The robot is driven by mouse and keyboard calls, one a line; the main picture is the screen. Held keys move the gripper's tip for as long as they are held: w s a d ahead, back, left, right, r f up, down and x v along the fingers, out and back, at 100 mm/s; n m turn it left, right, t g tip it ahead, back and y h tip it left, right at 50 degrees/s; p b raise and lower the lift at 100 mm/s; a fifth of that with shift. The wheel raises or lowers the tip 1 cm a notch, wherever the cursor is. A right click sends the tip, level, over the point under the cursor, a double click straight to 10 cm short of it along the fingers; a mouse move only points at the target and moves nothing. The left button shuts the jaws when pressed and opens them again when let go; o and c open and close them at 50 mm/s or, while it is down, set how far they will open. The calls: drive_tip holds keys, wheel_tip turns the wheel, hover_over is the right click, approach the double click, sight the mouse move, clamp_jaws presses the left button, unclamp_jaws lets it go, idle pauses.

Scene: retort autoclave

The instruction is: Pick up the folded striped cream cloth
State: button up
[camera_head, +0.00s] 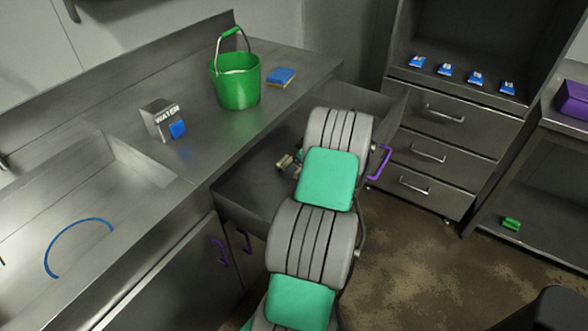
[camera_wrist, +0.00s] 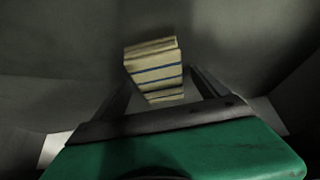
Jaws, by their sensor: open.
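The folded striped cream cloth (camera_wrist: 153,62) has thin blue stripes and lies inside the open drawer. In the head view, a small tan part of the cloth (camera_head: 284,161) shows just left of my arm, whose links hide the rest. In the wrist view, my gripper (camera_wrist: 160,88) is open, with one finger on each side of the cloth's near end. The cloth reaches beyond the fingertips. I cannot tell whether the fingers touch it.
The open drawer (camera_head: 245,190) has grey walls and a purple handle (camera_head: 379,163). Above it, the counter holds a green bucket (camera_head: 237,88), a blue-and-yellow sponge (camera_head: 281,76) and a box marked WATER (camera_head: 160,120). A sink (camera_head: 90,190) is at left. Brown floor (camera_head: 420,240) is clear at right.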

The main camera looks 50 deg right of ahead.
drive_tip(key=shift+f, duration=0.1)
drive_tip(key=shift+c, duration=0.6)
drive_tip(key=c, duration=1.3)
